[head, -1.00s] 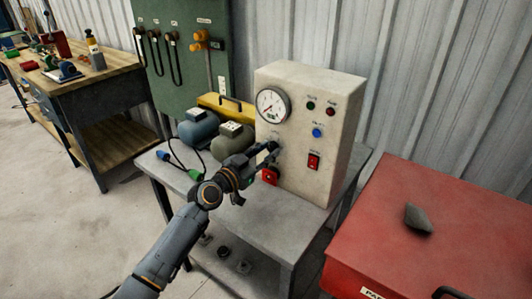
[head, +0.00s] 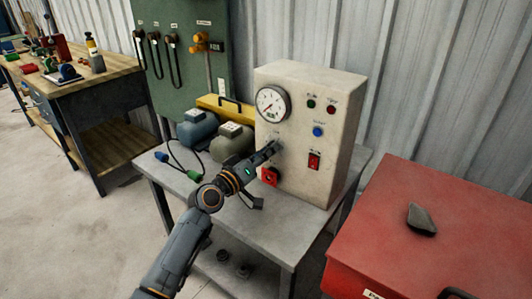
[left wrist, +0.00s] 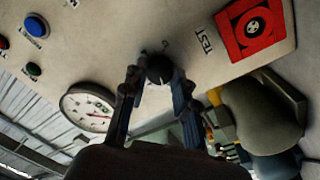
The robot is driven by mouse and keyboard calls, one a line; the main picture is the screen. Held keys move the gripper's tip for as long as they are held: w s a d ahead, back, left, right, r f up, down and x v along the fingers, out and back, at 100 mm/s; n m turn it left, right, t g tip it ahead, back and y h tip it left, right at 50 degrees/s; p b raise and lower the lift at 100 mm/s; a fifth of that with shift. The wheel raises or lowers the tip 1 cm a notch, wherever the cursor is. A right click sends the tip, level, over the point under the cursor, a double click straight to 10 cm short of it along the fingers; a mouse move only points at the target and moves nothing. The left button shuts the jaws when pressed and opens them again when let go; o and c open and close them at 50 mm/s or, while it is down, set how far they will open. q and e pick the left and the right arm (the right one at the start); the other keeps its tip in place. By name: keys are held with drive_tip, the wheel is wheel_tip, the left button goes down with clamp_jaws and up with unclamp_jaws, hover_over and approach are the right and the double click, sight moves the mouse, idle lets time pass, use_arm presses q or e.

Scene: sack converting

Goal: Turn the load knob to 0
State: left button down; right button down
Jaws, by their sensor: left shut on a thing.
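The load knob (left wrist: 160,69) is a small round black knob on the beige panel box (head: 335,105). In the left wrist view it sits between the two fingers of my left gripper (left wrist: 158,78), which is shut on it. In the head view my left gripper (head: 271,149) reaches the box's front below the gauge and hides the knob. The knob's pointer and scale marks are too small to read. The round white gauge (head: 272,104) has a thin red needle; it also shows in the left wrist view (left wrist: 88,107). My right gripper is not in view.
A red square switch marked TEST (left wrist: 250,28) is beside the knob. Two motors (head: 198,129) stand left of the box. A red cabinet (head: 380,235) is at right.

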use_arm(q)
drive_tip(key=shift+n+t+y+p, duration=0.4)
drive_tip(key=shift+n+p, duration=1.7)
drive_tip(key=shift+n, duration=4.4)
drive_tip(key=shift+d, duration=0.1)
drive_tip(key=c, duration=1)
unclamp_jaws()
drive_tip(key=shift+c, duration=0.2)
drive_tip(key=shift+s, duration=0.1)
drive_tip(key=v, duration=1.2)
